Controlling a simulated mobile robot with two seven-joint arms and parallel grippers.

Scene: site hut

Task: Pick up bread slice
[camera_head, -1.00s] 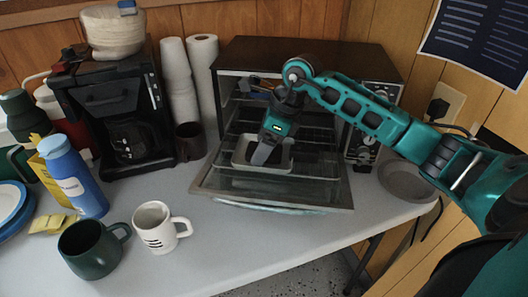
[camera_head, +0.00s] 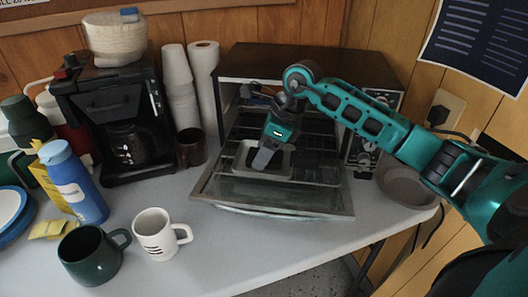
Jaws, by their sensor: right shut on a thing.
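My right gripper (camera_head: 264,160) points down into a small metal tray (camera_head: 287,170) in the toaster oven (camera_head: 300,62), whose glass door is folded down open. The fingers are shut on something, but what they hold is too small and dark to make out. I cannot pick out a bread slice; the gripper covers part of the tray. The tray sits low in front of the oven's wire racks. My left gripper is not in view.
The open oven door (camera_head: 270,192) reaches toward the table's front edge. A white mug (camera_head: 153,236), a green mug (camera_head: 88,258) and a blue bottle (camera_head: 75,185) stand at left. A grey bowl (camera_head: 405,186) sits right of the oven. The table's front middle is clear.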

